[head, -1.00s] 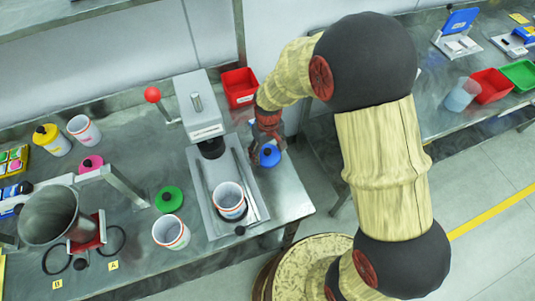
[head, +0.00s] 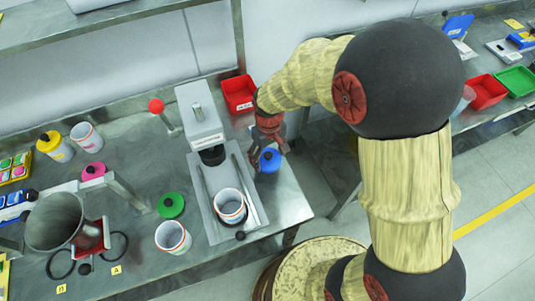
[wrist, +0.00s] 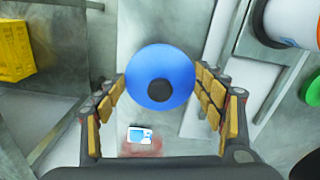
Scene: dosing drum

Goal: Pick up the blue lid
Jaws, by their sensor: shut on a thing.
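The blue lid (head: 270,160) is a round disc with a dark knob, near the right end of the steel bench. In the wrist view the lid (wrist: 160,65) fills the space between the two fingers, its knob facing the camera. My gripper (head: 268,158) is over the lid from above, and its padded fingers (wrist: 162,90) are closed against the lid's two sides. I cannot tell whether the lid rests on the bench or hangs just above it.
A grey press (head: 203,125) with a white cup (head: 230,207) on its base stands just left of the lid. A red bin (head: 239,94) is behind. A green lid (head: 171,205), another cup (head: 173,238) and a steel drum (head: 54,222) stand further left.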

